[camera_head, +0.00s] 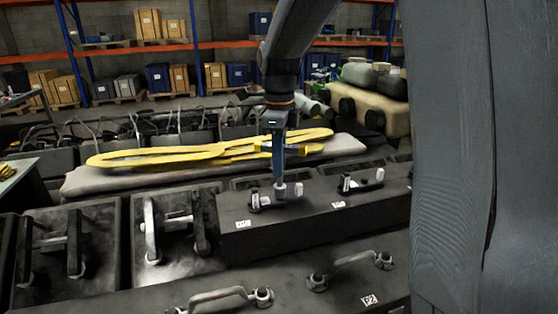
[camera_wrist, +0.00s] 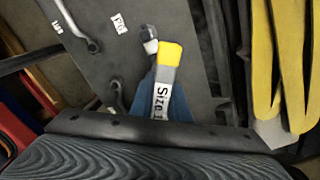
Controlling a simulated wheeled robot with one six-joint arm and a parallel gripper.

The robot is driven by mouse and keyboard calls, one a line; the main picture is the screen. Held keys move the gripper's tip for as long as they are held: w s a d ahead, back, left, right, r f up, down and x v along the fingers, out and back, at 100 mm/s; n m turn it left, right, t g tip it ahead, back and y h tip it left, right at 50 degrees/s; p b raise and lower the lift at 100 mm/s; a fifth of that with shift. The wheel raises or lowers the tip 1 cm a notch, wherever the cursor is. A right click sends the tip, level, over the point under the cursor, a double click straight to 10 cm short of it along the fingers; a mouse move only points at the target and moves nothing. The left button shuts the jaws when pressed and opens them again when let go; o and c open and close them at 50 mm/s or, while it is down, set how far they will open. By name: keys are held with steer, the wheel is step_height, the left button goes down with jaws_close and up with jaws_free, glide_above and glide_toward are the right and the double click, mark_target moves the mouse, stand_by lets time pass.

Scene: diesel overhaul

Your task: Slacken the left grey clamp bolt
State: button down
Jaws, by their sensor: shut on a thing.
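My gripper (camera_head: 277,122) is shut on an upright tool (camera_head: 278,165) with a blue-grey shaft. The tool's lower end meets the left clamp (camera_head: 257,201) on the dark block; the bolt under it is mostly hidden, and I cannot tell whether the tool is seated on it. In the wrist view, the tool (camera_wrist: 163,92) shows a yellow end and a white label reading "Size" with the rest cut off. A light stud (camera_wrist: 150,45) of the clamp shows beside its yellow end. A second, similar clamp (camera_head: 347,184) sits to the right on the same block.
Grey bar handles (camera_head: 222,297) stand up from the cover in front, and more stand at left. Yellow slings (camera_head: 210,153) lie on a grey pad behind the block. Small white labels (camera_head: 243,224) mark the block. Shelves with boxes stand far back.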

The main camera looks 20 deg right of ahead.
steer(key=shift+f, duration=0.45)
steer(key=shift+r+n, duration=0.1)
steer(key=shift+n, duration=0.3)
steer(key=shift+n+p, duration=0.55)
steer(key=shift+n, duration=0.65)
steer(key=n, duration=0.3)
steer(key=shift+n, duration=0.3)
steer(key=n, duration=0.9)
steer(key=shift+d, duration=0.1)
steer(key=n, duration=0.6)
steer(key=shift+r, duration=0.1)
